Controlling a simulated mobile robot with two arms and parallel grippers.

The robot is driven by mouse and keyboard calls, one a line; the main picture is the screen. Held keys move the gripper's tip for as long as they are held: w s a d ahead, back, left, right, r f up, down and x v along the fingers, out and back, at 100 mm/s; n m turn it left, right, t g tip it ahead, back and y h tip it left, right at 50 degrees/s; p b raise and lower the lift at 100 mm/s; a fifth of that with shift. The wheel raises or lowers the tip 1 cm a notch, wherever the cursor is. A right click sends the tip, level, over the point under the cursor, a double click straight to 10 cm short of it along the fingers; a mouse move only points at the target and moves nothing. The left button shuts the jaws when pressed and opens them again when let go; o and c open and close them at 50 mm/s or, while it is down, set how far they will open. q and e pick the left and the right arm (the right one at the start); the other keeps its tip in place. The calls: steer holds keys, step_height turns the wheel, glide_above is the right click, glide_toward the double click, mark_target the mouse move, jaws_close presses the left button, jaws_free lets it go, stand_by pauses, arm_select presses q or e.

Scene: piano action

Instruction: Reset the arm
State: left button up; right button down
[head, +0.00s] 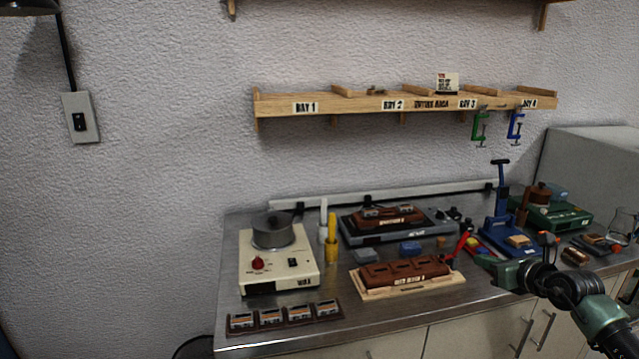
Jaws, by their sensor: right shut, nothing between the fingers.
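My right arm comes in from the lower right. Its green right gripper (490,264) is shut with nothing in it, over the front right part of the steel bench (450,303). It is to the right of the brown block on a wooden board (405,272) and in front of the blue press (497,228). In this view the gripper overlaps the bench, and its exact height above the top is hard to tell. My left gripper is not in view.
A cream hot-pot unit (278,272) stands at the bench's left, with a row of small dark blocks (285,316) in front. A green machine (556,214) stands at the back right. A wooden shelf with bay labels (350,104) hangs above, with green and blue clamps (516,126).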

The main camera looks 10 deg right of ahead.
steer(key=s+a+r+m+t+y, duration=0.1)
steer(key=s+a+m+t, duration=0.15)
steer(key=a+m, duration=0.4)
steer(key=s+a+r+m+t+y, duration=0.2)
steer(key=a+m+t, duration=0.15)
steer(key=a, duration=0.65)
steer(key=s+f+m+g+h, duration=0.8)
steer(key=s+f+m+h, duration=0.2)
steer(key=s+f+m, duration=1)
steer(key=s+a+f+m+g+y, duration=0.2)
steer(key=s+a+m+g+y, duration=0.15)
steer(key=s+a, duration=0.35)
steer(key=s+a+f+m+g+y, duration=0.25)
steer(key=s+a+g, duration=0.2)
steer(key=s, duration=0.55)
step_height(320, 180, down, 27)
steer(key=s+g, duration=0.1)
steer(key=s+d+f, duration=0.1)
steer(key=s+f, duration=0.7)
steer(key=s+d+f+n+g, duration=0.1)
steer(key=s+d+f, duration=0.1)
steer(key=s+f, duration=0.6)
steer(key=shift+s+d+g, duration=0.25)
steer(key=shift+s+g, duration=0.05)
steer(key=shift+s, duration=0.3)
